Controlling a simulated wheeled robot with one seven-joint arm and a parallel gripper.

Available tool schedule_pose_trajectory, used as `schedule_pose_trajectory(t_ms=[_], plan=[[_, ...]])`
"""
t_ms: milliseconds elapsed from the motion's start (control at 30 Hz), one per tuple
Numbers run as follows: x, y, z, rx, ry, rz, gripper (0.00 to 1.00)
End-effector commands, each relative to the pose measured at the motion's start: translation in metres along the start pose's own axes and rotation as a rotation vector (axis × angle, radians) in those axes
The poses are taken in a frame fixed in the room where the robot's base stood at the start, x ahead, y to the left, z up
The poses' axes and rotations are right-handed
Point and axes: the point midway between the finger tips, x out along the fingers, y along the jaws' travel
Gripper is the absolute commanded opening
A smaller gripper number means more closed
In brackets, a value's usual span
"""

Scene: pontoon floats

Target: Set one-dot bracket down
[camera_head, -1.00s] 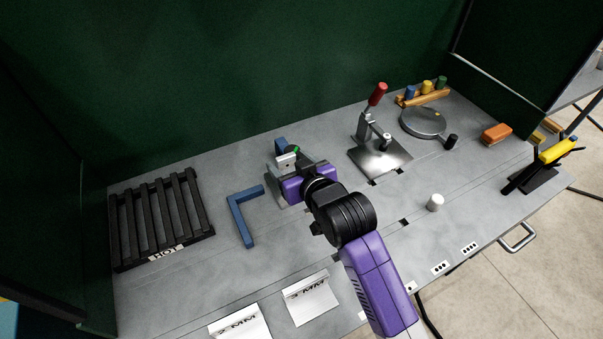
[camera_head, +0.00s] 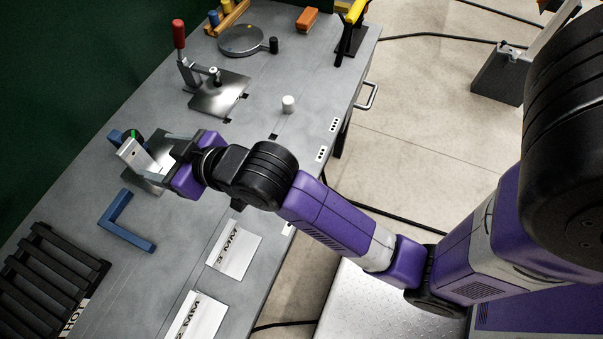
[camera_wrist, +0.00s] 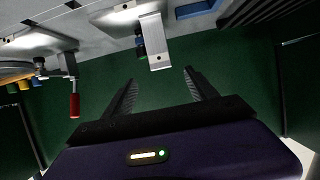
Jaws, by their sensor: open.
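The bracket (camera_head: 135,156) is a pale grey metal piece on the blue-and-metal fixture (camera_head: 155,180) at the left of the bench. In the wrist view it shows as a flat plate (camera_wrist: 154,38) with one dark dot or hole near its end. My gripper (camera_head: 170,158) is beside it, on its right. In the wrist view the jaws (camera_wrist: 158,77) are open and empty, with the bracket's end just beyond and between the fingertips. Whether the bracket rests fully on the fixture is partly hidden.
A blue L-shaped stop (camera_head: 123,225) and a black slatted rack (camera_head: 45,275) marked HOT lie nearby. A red-handled toggle clamp (camera_head: 190,70) stands farther back. A white cylinder (camera_head: 288,103) and white sheets (camera_head: 233,250) are on the bench. Dotted labels (camera_head: 321,154) mark the front edge.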

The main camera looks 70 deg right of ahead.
Motion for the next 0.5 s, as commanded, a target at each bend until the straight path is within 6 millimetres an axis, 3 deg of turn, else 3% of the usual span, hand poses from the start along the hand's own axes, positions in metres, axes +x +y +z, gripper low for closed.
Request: schedule_pose_trajectory(t_ms=[167, 300, 500], plan=[[-0.03, -0.002, 0.046, 0.007, 0.0, 0.0, 0.67], [-0.07, -0.003, 0.084, 0.012, 0.019, 0.002, 0.67], [-0.137, -0.003, 0.122, 0.013, 0.048, 0.003, 0.67]])
